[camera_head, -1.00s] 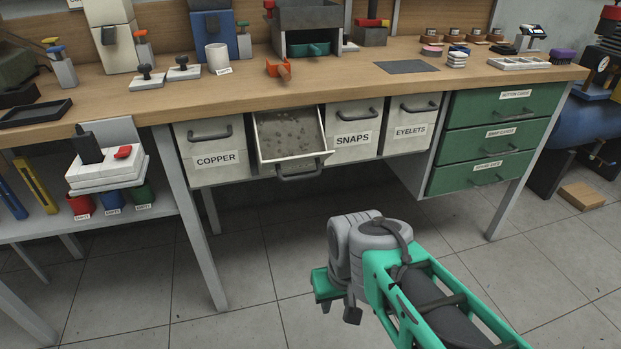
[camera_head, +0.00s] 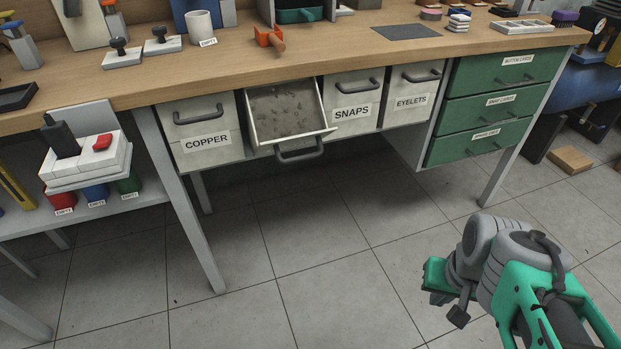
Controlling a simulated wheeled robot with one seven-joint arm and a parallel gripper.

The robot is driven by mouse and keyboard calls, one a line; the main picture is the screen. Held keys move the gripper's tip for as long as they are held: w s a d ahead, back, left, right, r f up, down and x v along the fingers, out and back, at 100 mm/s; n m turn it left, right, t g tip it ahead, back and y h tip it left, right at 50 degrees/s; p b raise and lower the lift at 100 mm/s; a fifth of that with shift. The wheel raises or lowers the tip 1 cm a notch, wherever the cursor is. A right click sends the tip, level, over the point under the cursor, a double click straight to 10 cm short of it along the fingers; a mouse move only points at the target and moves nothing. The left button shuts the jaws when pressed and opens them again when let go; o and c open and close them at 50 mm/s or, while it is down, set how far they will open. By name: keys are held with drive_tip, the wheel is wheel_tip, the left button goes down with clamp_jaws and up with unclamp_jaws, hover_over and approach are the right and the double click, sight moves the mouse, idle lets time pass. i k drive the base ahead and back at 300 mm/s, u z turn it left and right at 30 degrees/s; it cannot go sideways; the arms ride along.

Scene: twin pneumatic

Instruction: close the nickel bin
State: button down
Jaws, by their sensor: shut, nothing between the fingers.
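The open bin (camera_head: 289,141) is pulled out from under the workbench, between the bins labelled COPPER and SNAPS. It tilts forward and small grey pieces lie inside. Its dark handle (camera_head: 299,154) sticks out at the front; its label cannot be read from here. My gripper (camera_head: 441,300) is at the lower right, over the floor, well in front and to the right of the open bin. It touches nothing. Its fingers are small and partly hidden, and it looks shut and empty.
The copper bin (camera_head: 203,150), the snaps bin (camera_head: 351,119) and the eyelets bin (camera_head: 411,110) are shut. Green drawers (camera_head: 490,107) stand at the right. A bench leg (camera_head: 186,207) and a side shelf (camera_head: 120,209) are at the left. The floor before the bins is clear.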

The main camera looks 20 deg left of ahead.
sight(286, 115)
drive_tip(key=k, duration=0.8)
drive_tip(key=u, duration=1.75)
drive_tip(key=i, duration=0.5)
drive_tip(key=z, duration=0.05)
